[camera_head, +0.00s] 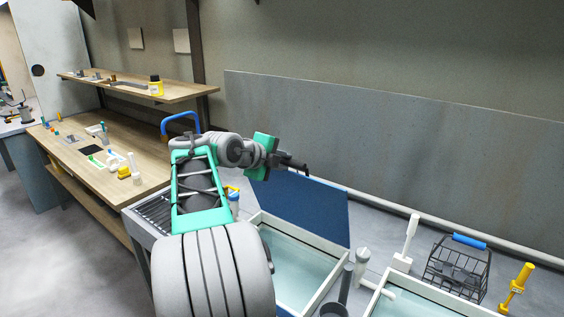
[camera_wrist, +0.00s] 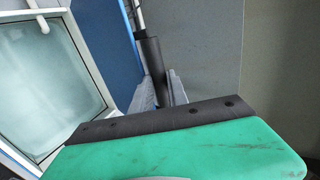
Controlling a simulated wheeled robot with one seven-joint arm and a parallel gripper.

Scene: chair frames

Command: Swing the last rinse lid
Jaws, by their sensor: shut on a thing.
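A blue lid (camera_head: 310,208) stands raised and tilted along the back of a white-rimmed tank (camera_head: 322,284) with pale water in it. Its blue face also shows as a strip in the wrist view (camera_wrist: 116,50). My gripper (camera_head: 304,168) is at the lid's upper edge. In the wrist view my gripper (camera_wrist: 161,92) is shut on a dark cylindrical grip (camera_wrist: 151,55) on a thin pale bar beside the blue strip. Where this bar joins the lid is hidden. My arm hides the left part of the tank in the head view.
A second tank (camera_head: 374,306) is at the lower right. Between and behind the tanks stand a grey bottle-like fitting (camera_head: 362,258), a white upright tool (camera_head: 407,245), a wire basket (camera_head: 457,270) and a yellow fitting (camera_head: 517,285). A wooden bench (camera_head: 75,150) is at left; a grey wall panel (camera_head: 420,150) stands behind.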

